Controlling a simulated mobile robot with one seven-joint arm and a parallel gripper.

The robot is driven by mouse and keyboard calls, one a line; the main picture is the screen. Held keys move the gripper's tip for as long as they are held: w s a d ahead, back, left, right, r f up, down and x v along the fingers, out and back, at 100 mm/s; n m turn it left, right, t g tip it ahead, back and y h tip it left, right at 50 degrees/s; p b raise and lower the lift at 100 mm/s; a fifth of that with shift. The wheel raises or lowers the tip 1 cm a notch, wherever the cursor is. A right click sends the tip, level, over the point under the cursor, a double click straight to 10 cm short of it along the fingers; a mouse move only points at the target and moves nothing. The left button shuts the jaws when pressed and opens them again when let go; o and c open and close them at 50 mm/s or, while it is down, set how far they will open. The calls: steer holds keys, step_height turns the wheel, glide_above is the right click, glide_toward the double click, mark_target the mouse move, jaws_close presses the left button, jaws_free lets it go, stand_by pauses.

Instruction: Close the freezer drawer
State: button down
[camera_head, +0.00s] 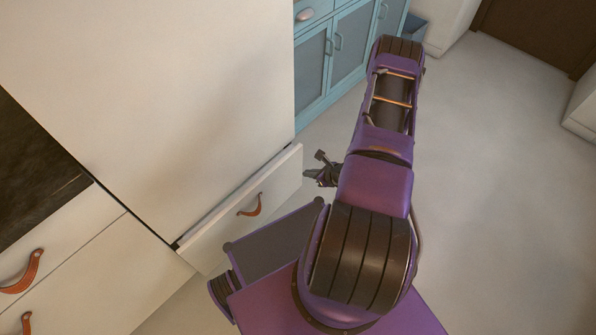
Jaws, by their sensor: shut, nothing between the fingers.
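The freezer drawer (225,224) is the white panel low on the tall white unit, with a brown leather pull (250,206) on its front. It stands out a little from the unit, and a dark gap shows along its top edge. My gripper (307,175) is shut and empty, just right of the drawer's far right end. It looks very near the drawer front; I cannot tell whether it touches. Part of my gripper is hidden behind my purple arm.
The tall white unit (170,90) fills the upper left. White drawers with leather pulls (24,271) stand at lower left. Blue cabinets (335,50) are behind my arm. The floor (500,190) on the right is open, with a white unit (583,105) at the right edge.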

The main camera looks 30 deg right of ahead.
mark_target(283, 166)
steer(key=shift+w+a+r+b+x, duration=0.1)
steer(key=shift+w+r+b+x, duration=0.25)
steer(key=shift+x, duration=1.6)
steer(key=shift+w+a+r+b+x, duration=0.1)
steer(key=shift+w+r+b+x, duration=0.25)
steer(key=shift+x, duration=1.6)
steer(key=shift+w+a+r+b+x, duration=0.1)
steer(key=shift+w+r+b+x, duration=0.25)
steer(key=shift+x, duration=1.6)
steer(key=shift+s, duration=0.1)
